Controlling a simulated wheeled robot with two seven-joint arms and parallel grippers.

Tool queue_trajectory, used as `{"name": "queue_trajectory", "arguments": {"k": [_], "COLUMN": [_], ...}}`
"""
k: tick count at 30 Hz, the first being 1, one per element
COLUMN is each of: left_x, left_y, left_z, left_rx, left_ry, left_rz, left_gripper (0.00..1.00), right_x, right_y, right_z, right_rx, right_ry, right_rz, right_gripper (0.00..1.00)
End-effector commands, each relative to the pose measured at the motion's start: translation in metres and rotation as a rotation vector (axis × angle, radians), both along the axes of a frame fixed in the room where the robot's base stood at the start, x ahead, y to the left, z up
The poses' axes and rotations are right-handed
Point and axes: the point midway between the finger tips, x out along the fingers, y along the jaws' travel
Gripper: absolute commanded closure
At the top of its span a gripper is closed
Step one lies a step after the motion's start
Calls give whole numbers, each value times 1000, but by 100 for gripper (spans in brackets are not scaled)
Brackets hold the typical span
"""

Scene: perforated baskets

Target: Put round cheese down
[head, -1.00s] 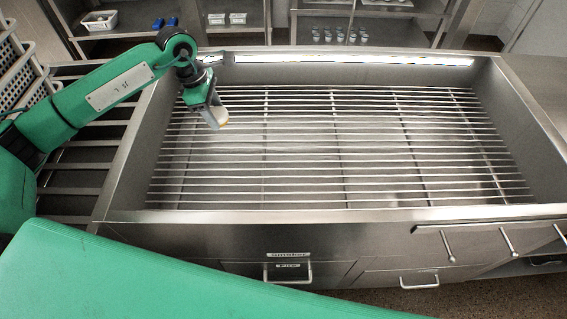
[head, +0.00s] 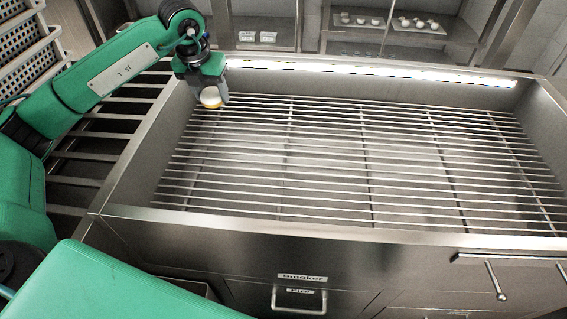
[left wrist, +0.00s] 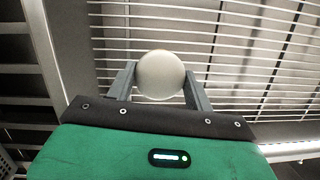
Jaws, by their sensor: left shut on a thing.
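The round cheese (head: 210,97) is a small pale disc with a yellowish lower edge. My left gripper (head: 212,92) is shut on it and holds it over the left rear part of the smoker's grill rack (head: 330,150). In the left wrist view the cheese (left wrist: 160,75) sits between the two grey fingers, with the rack bars behind it. I cannot tell how far it is above the bars. My right gripper is not in view.
The smoker's raised steel rim (head: 330,228) surrounds the sunken rack, which is bare. A slatted shelf (head: 90,160) and perforated baskets (head: 25,65) stand at the left. Shelves with small items (head: 415,24) are behind.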

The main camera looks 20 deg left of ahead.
Motion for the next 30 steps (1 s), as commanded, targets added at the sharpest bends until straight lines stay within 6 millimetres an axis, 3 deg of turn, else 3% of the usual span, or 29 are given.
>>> {"name": "queue_trajectory", "arguments": {"k": [5, 18, 26, 30], "left_x": [0, -1, 0, -1], "left_y": [0, 0, 0, 0], "left_z": [-12, -121, -147, -169], "left_rx": [1, 1, 1, 0], "left_ry": [3, 4, 2, 4], "left_rz": [3, 0, 1, 0], "left_gripper": [75, 75, 75, 75], "right_x": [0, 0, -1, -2], "right_y": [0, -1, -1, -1], "right_z": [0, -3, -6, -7], "right_rx": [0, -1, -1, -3], "right_ry": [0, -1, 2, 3], "right_rz": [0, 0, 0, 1], "right_gripper": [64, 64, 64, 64]}}
